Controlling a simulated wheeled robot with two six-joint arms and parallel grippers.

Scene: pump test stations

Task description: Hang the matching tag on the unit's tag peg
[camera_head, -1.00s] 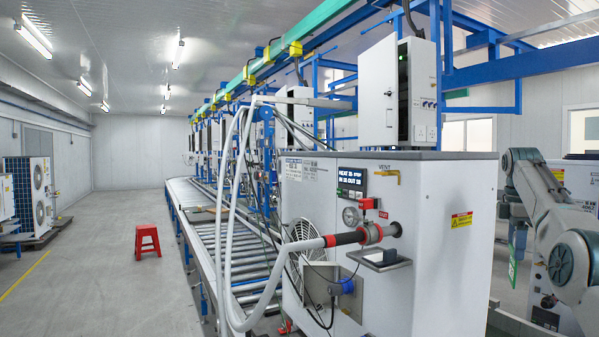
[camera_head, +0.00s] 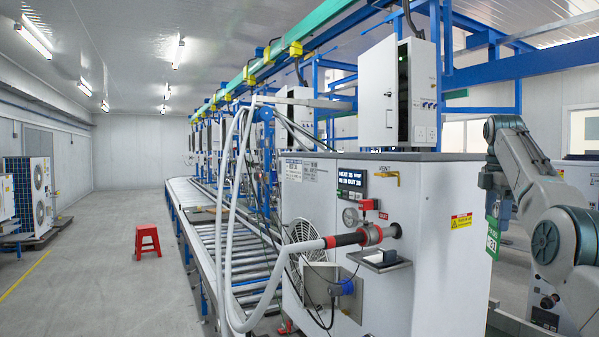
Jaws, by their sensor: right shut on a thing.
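The unit is a large white cabinet (camera_head: 440,270) in the centre right, with a lit black display (camera_head: 352,181) and a hose joined to its front. My right gripper (camera_head: 497,210) is just right of the cabinet's right edge, pointing down. It is shut on a green tag (camera_head: 493,238), which hangs below it with white marks too small to read fully. The tag is apart from the cabinet's front. I cannot make out a tag peg for certain. My left gripper is not in view.
A roller conveyor (camera_head: 205,235) runs back on the left. A red stool (camera_head: 146,241) stands on open floor.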

